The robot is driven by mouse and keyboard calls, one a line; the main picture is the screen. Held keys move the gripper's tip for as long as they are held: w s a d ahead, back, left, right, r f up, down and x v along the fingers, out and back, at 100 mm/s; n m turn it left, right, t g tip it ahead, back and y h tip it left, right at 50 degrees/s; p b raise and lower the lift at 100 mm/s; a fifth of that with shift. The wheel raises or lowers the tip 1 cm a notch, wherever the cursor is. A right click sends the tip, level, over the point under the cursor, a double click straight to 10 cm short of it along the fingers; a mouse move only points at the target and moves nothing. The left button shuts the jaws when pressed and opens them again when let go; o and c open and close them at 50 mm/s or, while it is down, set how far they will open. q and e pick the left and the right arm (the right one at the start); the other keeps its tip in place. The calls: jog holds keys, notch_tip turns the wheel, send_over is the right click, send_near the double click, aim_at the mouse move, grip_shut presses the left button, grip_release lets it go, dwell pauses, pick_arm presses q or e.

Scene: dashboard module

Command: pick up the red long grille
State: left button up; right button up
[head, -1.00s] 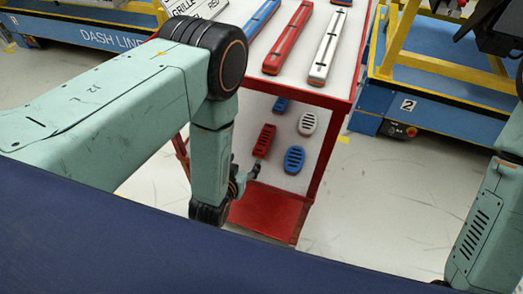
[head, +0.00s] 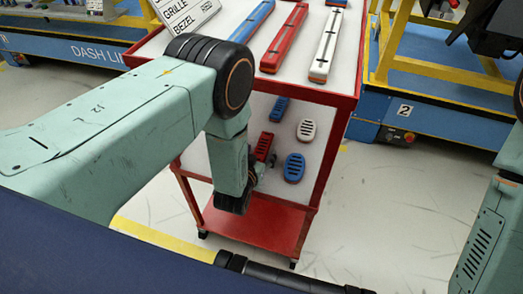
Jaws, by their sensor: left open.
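A red slotted grille (head: 264,146), longer than wide, is mounted on the white front panel of a red cart, left of a white oval grille (head: 306,130). A blue rectangular grille (head: 279,109) is above it and a blue oval grille (head: 294,167) is at its lower right. My left gripper (head: 268,166) is at the red grille's lower end, partly hidden behind my own wrist. Its jaws are open; whether they touch the grille cannot be told. My right arm is at the right edge, its gripper out of view.
The cart top (head: 342,65) carries long blue, red (head: 285,38) and white bars and a sign reading GRILLE BEZEL. A red lower shelf (head: 262,226) juts out below the panel. A blue stand with yellow rails (head: 430,67) is at right. Floor right of the cart is clear.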

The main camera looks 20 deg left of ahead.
pick_arm(q)
jog(key=shift+d+r, duration=0.1)
jog(key=shift+d, duration=0.05)
jog(key=shift+c, duration=0.4)
jog(key=c, duration=1.2)
